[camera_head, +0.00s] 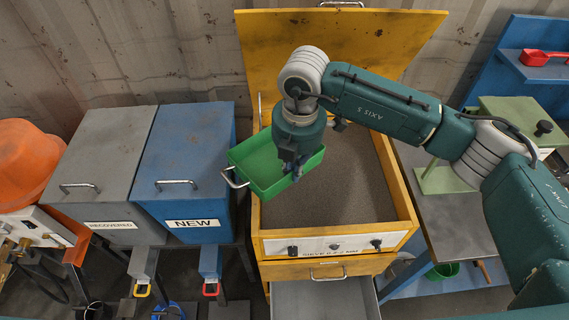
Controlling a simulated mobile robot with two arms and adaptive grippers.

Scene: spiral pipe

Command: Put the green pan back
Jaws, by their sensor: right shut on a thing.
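The green pan (262,173) is a shallow rectangular tray with a metal handle at its left end. It is held above the left side of the open yellow sieve box (405,205), looking slightly tilted. My right gripper (296,172) points down and is shut on the pan's right part; the arm hides some of the grip. My left gripper is not in view.
A grey bin (105,150) labelled recovered and a blue bin (185,150) labelled new stand to the left. The yellow lid (400,40) stands raised behind the box. An open grey drawer (325,300) sits below. A blue shelf with a red scoop (543,57) is at right.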

